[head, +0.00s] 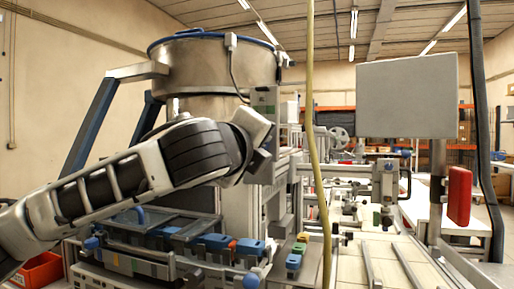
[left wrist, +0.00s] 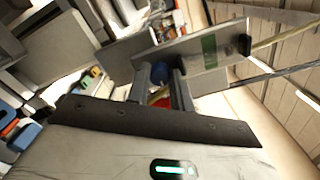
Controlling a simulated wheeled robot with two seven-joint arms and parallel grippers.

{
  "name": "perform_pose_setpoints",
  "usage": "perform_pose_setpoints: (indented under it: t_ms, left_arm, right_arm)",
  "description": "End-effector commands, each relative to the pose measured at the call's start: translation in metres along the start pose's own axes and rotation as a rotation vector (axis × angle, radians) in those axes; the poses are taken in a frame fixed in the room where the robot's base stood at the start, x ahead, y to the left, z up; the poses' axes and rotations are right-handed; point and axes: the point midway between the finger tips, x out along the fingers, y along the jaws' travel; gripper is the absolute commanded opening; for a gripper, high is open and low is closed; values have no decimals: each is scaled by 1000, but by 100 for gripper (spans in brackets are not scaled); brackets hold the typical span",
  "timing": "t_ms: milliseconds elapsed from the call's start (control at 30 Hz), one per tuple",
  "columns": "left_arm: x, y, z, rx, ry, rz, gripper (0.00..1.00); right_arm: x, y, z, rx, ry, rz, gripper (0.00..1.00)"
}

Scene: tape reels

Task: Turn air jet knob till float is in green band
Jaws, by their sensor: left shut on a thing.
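My left gripper (head: 262,163) reaches in from the left to the front of the grey machine column. In the left wrist view its two fingers (left wrist: 162,84) are close together beside a pale panel (left wrist: 190,57) that carries a green band (left wrist: 208,50). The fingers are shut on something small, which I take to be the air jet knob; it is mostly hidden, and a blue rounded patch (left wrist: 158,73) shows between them. I cannot make out the float or its height against the band. My right gripper is in neither view.
A large steel drum with a blue rim (head: 215,58) stands behind my left arm. Blue and green small blocks (head: 294,261) sit below the gripper. A yellow hose (head: 312,120) hangs just right of it. A grey screen (head: 407,96) and a red box (head: 458,195) stand at right.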

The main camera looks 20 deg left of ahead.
Motion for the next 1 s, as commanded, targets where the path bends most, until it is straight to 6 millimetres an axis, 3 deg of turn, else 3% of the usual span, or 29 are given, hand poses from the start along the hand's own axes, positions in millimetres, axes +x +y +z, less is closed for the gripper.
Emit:
perform_pose_setpoints:
  t_ms: [1000]
  left_arm:
    - [0, 2, -2, -969, 2, 4, 0]
  right_arm:
    - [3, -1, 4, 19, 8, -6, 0]
